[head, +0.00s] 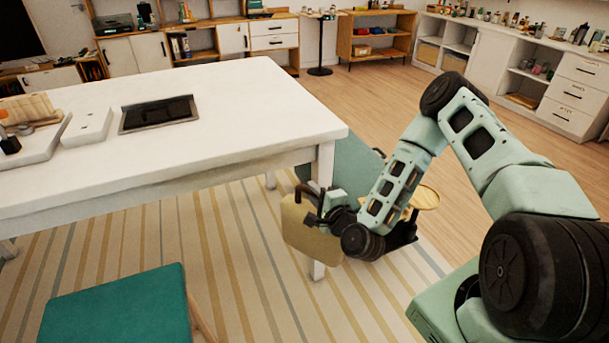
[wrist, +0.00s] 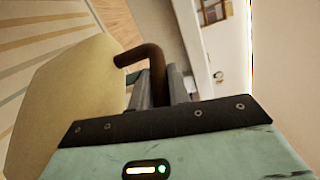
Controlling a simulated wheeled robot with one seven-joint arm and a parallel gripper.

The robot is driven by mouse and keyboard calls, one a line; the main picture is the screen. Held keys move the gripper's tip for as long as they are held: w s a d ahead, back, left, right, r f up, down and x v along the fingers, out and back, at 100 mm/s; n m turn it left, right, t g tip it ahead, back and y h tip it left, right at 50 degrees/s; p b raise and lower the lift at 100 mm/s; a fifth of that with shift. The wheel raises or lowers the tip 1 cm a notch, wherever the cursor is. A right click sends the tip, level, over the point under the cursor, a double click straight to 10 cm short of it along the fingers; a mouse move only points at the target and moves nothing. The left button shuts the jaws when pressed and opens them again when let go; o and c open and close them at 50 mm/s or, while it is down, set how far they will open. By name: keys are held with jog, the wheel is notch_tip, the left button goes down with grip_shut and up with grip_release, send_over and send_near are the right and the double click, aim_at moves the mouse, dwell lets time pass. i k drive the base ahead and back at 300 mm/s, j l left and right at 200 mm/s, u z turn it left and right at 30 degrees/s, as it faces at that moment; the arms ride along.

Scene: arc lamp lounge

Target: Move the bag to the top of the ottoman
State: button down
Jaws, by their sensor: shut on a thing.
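The tan bag (head: 308,237) hangs at my gripper (head: 318,214), beside the near right leg of the white table and below its top. In the wrist view the bag (wrist: 75,100) fills the left side, and its brown curved handle (wrist: 138,54) runs between the fingers of my gripper (wrist: 158,90), which is shut on it. A teal padded surface (head: 352,163) shows behind the table's right corner, partly hidden by the table and my arm. I cannot tell whether it is the ottoman.
The white table (head: 250,110) fills the left, with a dark tray (head: 158,114) and boards on it. A teal seat (head: 118,312) is at bottom left. A round wooden top (head: 426,197) stands right of my forearm.

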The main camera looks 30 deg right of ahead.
aim_at(369, 178)
jog(key=i+z, duration=0.2)
jog(key=z, duration=0.6)
jog(key=i+j+z, duration=0.25)
jog(key=i, duration=0.25)
jog(key=i+j+z, duration=0.15)
jog(key=i+z, duration=0.15)
jog(key=i, duration=0.15)
jog(key=i+j, duration=0.25)
jog(key=i, duration=0.05)
